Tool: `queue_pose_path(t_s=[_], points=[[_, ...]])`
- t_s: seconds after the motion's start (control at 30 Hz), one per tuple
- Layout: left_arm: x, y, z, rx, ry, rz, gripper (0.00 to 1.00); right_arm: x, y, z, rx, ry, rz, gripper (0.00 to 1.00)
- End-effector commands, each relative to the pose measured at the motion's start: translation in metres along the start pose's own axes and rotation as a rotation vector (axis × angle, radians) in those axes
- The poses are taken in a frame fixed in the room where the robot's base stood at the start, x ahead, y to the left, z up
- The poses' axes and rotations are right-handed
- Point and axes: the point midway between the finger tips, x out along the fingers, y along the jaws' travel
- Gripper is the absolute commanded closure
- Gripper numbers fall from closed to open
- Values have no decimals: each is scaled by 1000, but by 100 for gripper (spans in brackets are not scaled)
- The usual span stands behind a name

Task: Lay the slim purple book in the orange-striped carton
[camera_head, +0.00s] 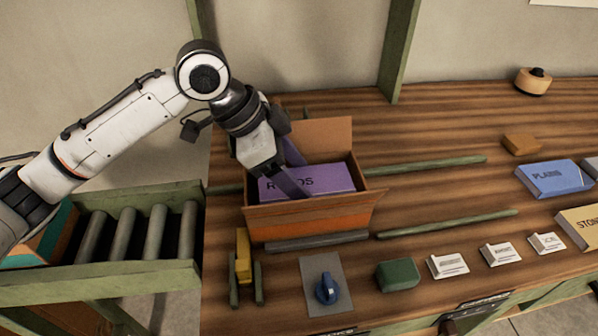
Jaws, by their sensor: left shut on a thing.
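The purple book (325,178) lies inside the orange-striped carton (310,221), its lettered face towards me. The lettering is partly hidden by a finger. The carton stands open on the wooden bench with its flaps spread. My left gripper (290,170) reaches down into the carton from the upper left and is shut on the purple book. The book's lower part is hidden behind the carton's front wall, so I cannot tell whether it touches the bottom. My right gripper is not in view.
A roller conveyor (122,240) with a teal-striped carton (42,245) is at left. Green rails (450,224) flank the carton's right. A blue book (553,178), a yellow book (585,224) and several small label blocks (447,265) lie right.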

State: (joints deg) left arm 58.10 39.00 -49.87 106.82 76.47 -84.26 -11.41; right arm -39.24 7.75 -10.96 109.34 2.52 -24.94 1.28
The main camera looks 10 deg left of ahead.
Motion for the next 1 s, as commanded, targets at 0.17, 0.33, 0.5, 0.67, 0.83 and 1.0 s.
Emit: queue_pose_path(t_s=[0.17, 0.33, 0.5, 0.67, 0.83, 1.0], points=[[4, 0, 2, -1, 1, -1, 62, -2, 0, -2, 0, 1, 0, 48], [6, 0, 4, -1, -1, -1, 27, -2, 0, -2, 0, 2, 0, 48], [6, 0, 4, -1, -1, 0, 26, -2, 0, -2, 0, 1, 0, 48], [4, 0, 3, 0, 0, -1, 26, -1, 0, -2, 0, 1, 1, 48], [-14, -1, -4, 0, 1, -4, 26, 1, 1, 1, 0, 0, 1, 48], [-52, -2, -4, -1, 1, -6, 26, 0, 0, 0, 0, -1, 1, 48]])
